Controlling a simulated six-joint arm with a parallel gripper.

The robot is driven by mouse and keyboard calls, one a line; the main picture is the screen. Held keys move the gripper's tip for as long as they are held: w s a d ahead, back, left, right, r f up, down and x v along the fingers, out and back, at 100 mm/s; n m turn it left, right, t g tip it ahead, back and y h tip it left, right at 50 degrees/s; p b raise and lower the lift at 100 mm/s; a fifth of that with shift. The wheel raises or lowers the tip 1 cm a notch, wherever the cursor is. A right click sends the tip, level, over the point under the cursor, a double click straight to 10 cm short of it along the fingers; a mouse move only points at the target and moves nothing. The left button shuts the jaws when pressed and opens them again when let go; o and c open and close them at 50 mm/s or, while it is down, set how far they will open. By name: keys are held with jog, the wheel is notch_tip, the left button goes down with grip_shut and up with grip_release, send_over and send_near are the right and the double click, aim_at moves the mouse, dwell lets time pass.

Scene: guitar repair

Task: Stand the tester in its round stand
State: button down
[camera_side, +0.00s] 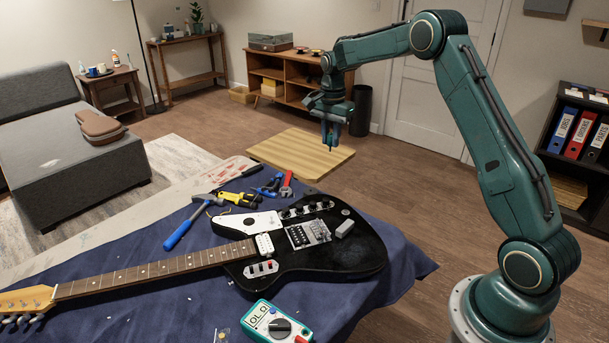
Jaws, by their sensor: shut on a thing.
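My gripper (331,134) is at the upper middle, pointing down above the pale wooden board. It is shut on a small slim dark-and-blue thing, which looks like the tester (330,146); it hangs roughly upright with its thin tip down. The jaws hide most of it. Its tip overlaps the board in the picture; I cannot tell how high above it is. I cannot make out the round stand.
The wooden board (285,147) looks bare. In front, a blue cloth (170,308) bears a black guitar (340,262), a hammer (182,228), pliers, other hand tools and a teal multimeter (262,311). A wooden cabinet (285,68) stands behind my gripper.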

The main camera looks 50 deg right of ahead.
jog(key=w+d+f, duration=0.1)
jog(key=w+f, duration=0.7)
jog(key=f, duration=0.4)
jog(key=shift+d, duration=0.25)
jog(key=shift+f, duration=0.2)
jog(key=shift+f, duration=2.45)
jog(key=shift+f, duration=1.3)
dwell(2.6)
